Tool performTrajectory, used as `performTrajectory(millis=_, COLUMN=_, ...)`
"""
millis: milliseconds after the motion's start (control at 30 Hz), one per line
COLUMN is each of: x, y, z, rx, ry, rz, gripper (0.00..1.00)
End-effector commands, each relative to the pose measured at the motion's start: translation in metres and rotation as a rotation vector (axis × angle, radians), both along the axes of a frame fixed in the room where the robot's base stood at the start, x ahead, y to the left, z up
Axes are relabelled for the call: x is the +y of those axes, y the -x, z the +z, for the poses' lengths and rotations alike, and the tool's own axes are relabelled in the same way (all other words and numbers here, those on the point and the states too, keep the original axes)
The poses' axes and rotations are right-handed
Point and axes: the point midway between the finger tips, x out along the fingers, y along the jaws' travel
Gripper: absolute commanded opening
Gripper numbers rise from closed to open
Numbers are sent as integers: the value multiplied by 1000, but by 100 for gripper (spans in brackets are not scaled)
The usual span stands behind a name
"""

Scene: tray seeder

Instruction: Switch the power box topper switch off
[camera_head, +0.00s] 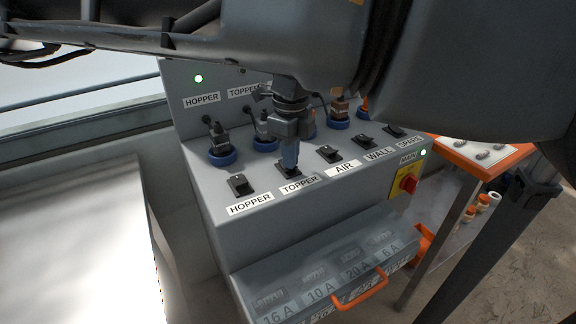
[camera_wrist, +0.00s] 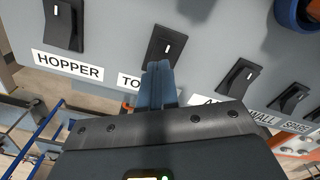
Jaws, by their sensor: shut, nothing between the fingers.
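The power box (camera_head: 225,195) is a grey panel with a row of black rocker switches, each with a white label below. The topper switch (camera_wrist: 163,45) is black with a white mark, above its partly covered label (camera_head: 299,185). My gripper (camera_head: 290,168) is shut and empty, with its blue fingers pointing down at the topper switch. In the wrist view, the fingertips (camera_wrist: 158,66) overlap the lower edge of that switch; I cannot tell whether they touch it. In the head view, the fingers hide most of the switch.
The hopper switch (camera_head: 239,185) is left of my gripper, and the air switch (camera_head: 330,153) is right. Blue-based plugs (camera_head: 221,155) stand behind the switches. A red main knob (camera_head: 408,184) is at the right. A clear fuse cover with an orange handle (camera_head: 360,290) is below.

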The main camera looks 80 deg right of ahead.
Motion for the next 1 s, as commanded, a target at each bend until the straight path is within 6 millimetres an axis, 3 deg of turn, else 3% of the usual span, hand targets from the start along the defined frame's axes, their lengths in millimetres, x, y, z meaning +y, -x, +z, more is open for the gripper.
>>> performTrajectory(millis=167, x=0, y=0, z=5, rx=1, ry=0, rz=0, gripper=0)
performTrajectory(millis=1000, x=1, y=0, z=65, rx=0, ry=-1, rz=0, gripper=0)
